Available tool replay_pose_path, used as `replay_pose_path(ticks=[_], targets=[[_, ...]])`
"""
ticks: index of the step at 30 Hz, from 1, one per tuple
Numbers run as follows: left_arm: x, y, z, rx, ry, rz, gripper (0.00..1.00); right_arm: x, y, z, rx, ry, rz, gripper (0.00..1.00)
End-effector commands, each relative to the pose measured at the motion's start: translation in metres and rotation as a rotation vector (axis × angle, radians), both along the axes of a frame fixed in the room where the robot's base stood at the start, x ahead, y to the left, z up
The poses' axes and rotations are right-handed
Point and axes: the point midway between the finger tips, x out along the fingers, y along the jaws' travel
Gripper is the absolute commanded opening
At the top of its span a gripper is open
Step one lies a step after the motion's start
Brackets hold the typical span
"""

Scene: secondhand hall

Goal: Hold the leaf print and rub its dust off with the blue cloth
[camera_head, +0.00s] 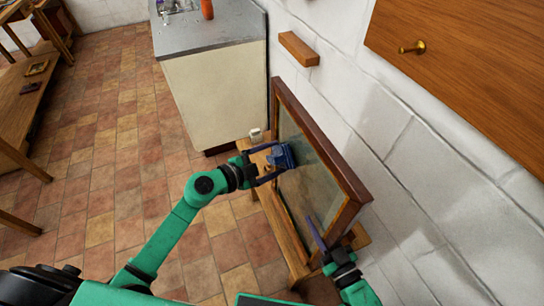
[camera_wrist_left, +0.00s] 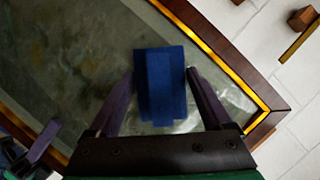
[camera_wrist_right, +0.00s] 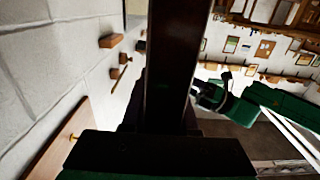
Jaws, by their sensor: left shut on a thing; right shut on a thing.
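The leaf print (camera_head: 300,172) stands in a dark wooden frame (camera_head: 325,148), tilted, near the wall. In the left wrist view its dull greenish glass (camera_wrist_left: 75,50) carries pale smudges inside a gold inner edge; no leaf shape is clear. My left gripper (camera_head: 270,163) is shut on the blue cloth (camera_head: 281,156), which lies in front of the glass; the cloth also shows between its fingers in the left wrist view (camera_wrist_left: 160,85). Whether it touches is hard to tell. My right gripper (camera_head: 335,242) is shut on the frame's near edge, a dark bar in the right wrist view (camera_wrist_right: 178,70).
A wooden bench (camera_head: 280,225) stands under the frame. A cream cabinet (camera_head: 215,95) with a grey top is behind it. A small wooden block (camera_head: 298,48) and a brass-knobbed wooden panel (camera_head: 470,70) are on the white wall.

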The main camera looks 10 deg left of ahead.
Motion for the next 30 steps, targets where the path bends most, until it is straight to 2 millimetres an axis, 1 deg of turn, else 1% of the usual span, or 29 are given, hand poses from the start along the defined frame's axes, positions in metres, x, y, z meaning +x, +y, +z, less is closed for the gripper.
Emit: replay_pose_path(ticks=[5,15,22,26,30], targets=[[-0.006,-0.004,0.000,-0.001,0.001,-0.003,0.26,-0.001,0.001,0.000,-0.001,0.001,0.002,0.00],[-0.024,-0.015,0.000,-0.001,0.000,-0.001,0.26,-0.001,0.001,0.000,-0.001,0.001,0.002,0.00],[-0.024,-0.016,0.000,-0.002,0.000,-0.001,0.26,-0.001,0.001,0.000,-0.001,0.001,0.002,0.00],[-0.027,-0.010,-0.001,0.000,0.001,0.000,0.26,-0.001,0.001,0.000,-0.001,0.001,0.002,0.00],[-0.037,0.004,-0.001,0.001,0.002,0.000,0.26,-0.001,0.001,0.000,0.000,0.001,0.001,0.00]])
